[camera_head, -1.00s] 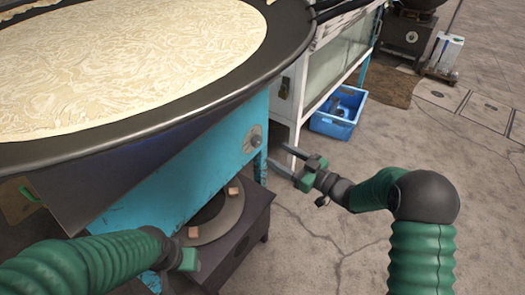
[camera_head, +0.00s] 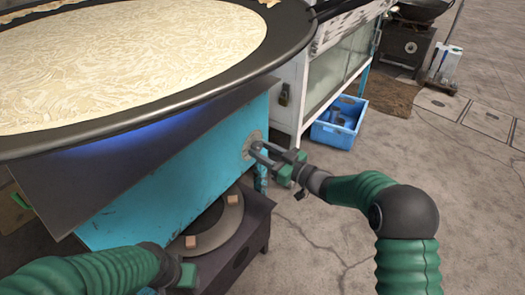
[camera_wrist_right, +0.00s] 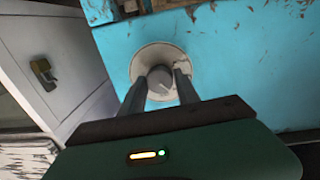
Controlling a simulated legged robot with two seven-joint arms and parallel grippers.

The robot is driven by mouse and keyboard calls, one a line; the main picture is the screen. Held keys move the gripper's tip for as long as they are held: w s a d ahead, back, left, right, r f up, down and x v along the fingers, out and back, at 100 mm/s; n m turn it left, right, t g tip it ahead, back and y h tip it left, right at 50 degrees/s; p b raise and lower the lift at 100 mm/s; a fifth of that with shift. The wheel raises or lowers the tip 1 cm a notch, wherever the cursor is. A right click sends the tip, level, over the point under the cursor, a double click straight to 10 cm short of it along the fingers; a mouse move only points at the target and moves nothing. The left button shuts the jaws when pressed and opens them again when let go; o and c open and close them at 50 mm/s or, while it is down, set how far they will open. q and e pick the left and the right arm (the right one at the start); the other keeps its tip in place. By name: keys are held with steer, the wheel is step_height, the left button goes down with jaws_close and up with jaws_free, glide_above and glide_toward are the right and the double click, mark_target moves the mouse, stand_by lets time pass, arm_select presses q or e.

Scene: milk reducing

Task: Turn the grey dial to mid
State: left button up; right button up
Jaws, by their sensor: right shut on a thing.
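The grey dial (camera_wrist_right: 160,83) sits on a pale round plate on the blue stove front (camera_wrist_right: 250,60). In the head view, the dial (camera_head: 252,143) is at the stove's right end, partly covered by my fingers. My right gripper (camera_head: 260,152) reaches it from the right. In the right wrist view its two fingers stand on either side of the dial, shut on it. A small pale mark shows on the dial's face. My left gripper (camera_head: 187,274) is low in the head view, beside the lower burner; its fingers cannot be made out.
A large black pan (camera_head: 290,60) with a pale patterned sheet overhangs the stove, with a blue glow beneath. A dark lower burner stand (camera_head: 262,215) stands below. A white cabinet (camera_head: 290,90) and a blue crate (camera_head: 335,135) are behind. The floor at right is open.

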jaws_close()
steer(key=shift+n, duration=0.4)
steer(key=shift+n+p, duration=0.4)
steer(key=shift+n, duration=0.5)
steer(key=shift+f+n, duration=0.1)
steer(key=shift+n, duration=2.6)
steer(key=shift+f, duration=0.1)
steer(key=o, duration=1)
jaws_free()
steer(key=shift+c, duration=0.2)
